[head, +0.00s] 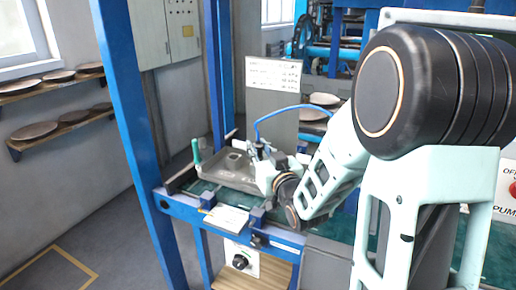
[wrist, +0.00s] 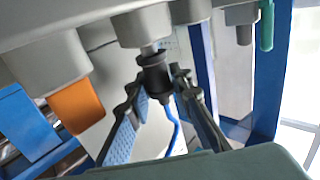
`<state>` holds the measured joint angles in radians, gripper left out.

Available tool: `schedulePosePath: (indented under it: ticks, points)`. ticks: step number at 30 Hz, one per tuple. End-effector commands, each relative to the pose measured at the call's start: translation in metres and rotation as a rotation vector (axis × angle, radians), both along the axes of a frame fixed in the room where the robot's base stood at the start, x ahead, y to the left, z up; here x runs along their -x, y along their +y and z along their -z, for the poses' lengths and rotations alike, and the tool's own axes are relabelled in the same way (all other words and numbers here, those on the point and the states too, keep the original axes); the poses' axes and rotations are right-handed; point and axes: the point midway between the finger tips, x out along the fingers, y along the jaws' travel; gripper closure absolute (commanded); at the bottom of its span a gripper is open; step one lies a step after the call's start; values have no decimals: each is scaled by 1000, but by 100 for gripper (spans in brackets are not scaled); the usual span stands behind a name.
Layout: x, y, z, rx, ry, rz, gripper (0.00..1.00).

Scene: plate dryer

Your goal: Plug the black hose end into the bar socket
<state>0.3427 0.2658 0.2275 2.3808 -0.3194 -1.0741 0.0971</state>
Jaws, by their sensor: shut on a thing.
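The black hose end (wrist: 153,76) is between the two fingers of my gripper (wrist: 160,88) in the wrist view, and the gripper is shut on it. A blue hose (wrist: 174,125) trails from it. A grey socket body (wrist: 143,25) on the grey bar (wrist: 50,22) is right beyond the hose end, in line with it. A short metal stem shows between them; I cannot tell whether the hose end is seated. In the head view my gripper (head: 262,166) is at the grey metal tray-like part (head: 222,181), and the blue hose (head: 270,116) arches above; the hose end is too small to tell.
An orange-tipped fitting (wrist: 77,106) hangs left of the socket, and a green handle (wrist: 266,28) is at the right. A blue post (head: 118,95) and blue rail (head: 225,228) frame the station. A sign board (head: 272,95) stands behind. Wall shelves (head: 55,123) hold plates.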

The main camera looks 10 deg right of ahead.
Motion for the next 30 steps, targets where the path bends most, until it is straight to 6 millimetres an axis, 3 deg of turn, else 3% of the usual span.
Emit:
schedulePosePath:
  ticks: [30]
  points:
    - [0, 0, 7, 0, 0, 0, 100]
